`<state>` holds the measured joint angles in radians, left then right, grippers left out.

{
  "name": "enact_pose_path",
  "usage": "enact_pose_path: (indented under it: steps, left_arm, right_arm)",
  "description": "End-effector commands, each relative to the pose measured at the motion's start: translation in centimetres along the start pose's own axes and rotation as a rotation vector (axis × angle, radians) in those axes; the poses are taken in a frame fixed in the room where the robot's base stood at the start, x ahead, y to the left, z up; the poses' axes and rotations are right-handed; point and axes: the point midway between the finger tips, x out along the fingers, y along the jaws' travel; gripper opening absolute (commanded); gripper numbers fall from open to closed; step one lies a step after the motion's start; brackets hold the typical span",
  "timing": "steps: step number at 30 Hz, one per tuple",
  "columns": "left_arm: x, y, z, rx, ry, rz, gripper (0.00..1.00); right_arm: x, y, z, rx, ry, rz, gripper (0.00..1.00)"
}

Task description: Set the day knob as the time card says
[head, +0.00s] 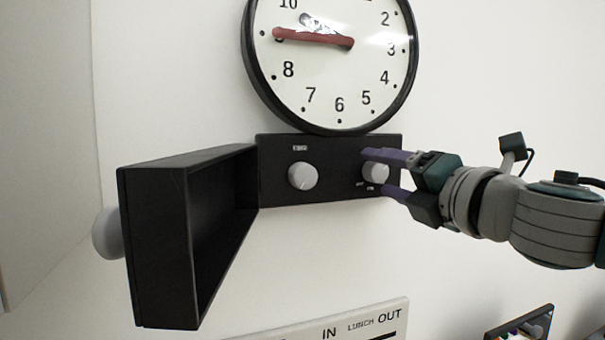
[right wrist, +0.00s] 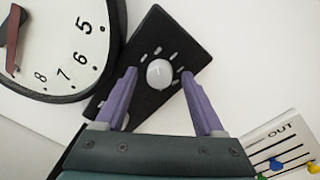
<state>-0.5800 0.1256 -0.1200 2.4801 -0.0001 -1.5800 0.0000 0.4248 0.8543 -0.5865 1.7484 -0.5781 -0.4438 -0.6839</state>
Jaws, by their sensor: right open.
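A black panel (head: 338,185) under the clock carries two light grey knobs. The left knob (head: 302,176) has a small label above it, too small to read. The right knob (head: 376,172) has tiny marks near it; I cannot tell which is the day knob. My right gripper (head: 375,171) is open, its purple fingers above and below the right knob. In the right wrist view one knob (right wrist: 159,73), ringed by short marks, shows between the open fingers with gaps on both sides. I cannot make out a time card. My left gripper is not in view.
An open black cover (head: 160,250) with a round grey handle (head: 107,232) sticks out left of the panel. The clock (head: 340,75) is above. A white board (head: 300,333) marked IN, LUNCH, OUT and a dark-framed object (head: 520,325) are below.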

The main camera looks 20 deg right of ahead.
Motion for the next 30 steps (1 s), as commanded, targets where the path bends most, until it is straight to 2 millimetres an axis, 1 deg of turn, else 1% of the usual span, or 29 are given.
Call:
enact_pose_path:
  steps: [5,8,11,18,21,25,30]
  left_arm:
    - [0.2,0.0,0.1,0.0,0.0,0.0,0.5]
    - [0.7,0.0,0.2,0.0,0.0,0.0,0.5]
    - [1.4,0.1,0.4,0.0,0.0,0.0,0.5]
    - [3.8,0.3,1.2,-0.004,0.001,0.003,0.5]
    - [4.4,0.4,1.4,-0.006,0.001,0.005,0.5]
    - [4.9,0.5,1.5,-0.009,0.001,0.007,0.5]
    - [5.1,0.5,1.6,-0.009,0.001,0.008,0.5]
  right_arm:
    - [-0.3,-0.1,0.0,-0.001,0.0,0.0,0.71]
    - [-1.1,-0.3,-0.1,-0.002,0.0,0.0,0.71]
    - [-2.6,-0.3,-0.3,-0.003,0.003,0.0,0.71]
    - [-7.1,-0.6,-0.4,-0.005,0.005,-0.002,0.71]
    - [-8.4,-0.5,-0.2,-0.004,0.002,-0.004,0.71]
    - [-9.4,-0.3,-0.1,-0.003,0.0,-0.003,0.71]
    - [-9.9,0.0,-0.1,-0.001,0.002,0.0,0.71]
